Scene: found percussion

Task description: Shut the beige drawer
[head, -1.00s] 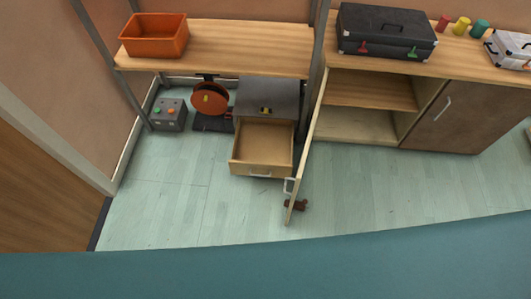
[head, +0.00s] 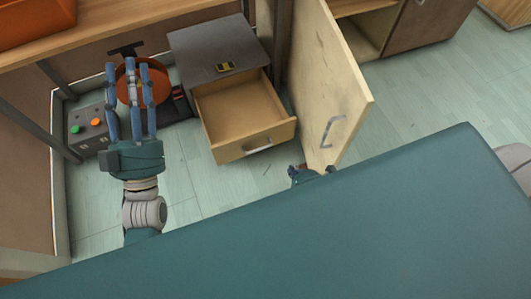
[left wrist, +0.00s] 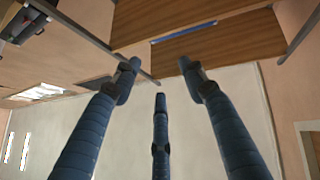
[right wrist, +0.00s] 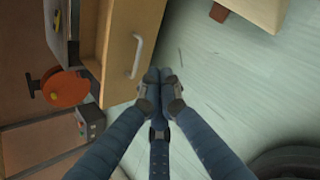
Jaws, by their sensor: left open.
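The beige drawer (head: 235,107) is pulled out of a low grey cabinet (head: 215,48) and looks empty inside. Its front has a pale handle (head: 258,147). The right wrist view shows the drawer front (right wrist: 128,38) and handle (right wrist: 137,54) up close. My right gripper (right wrist: 160,76) has its fingertips together, with nothing seen between them, just beside the handle and apart from it. In the head view my right gripper is mostly hidden behind my teal body. My left gripper (head: 136,68) is open, left of the drawer; its fingers (left wrist: 160,75) stand apart and empty.
A beige cabinet door (head: 325,85) stands open just right of the drawer. A red-orange round thing (head: 155,82) and a grey button box (head: 90,130) are to the left. A small yellow-and-black object (head: 226,66) lies on the grey cabinet. Floor in front is clear.

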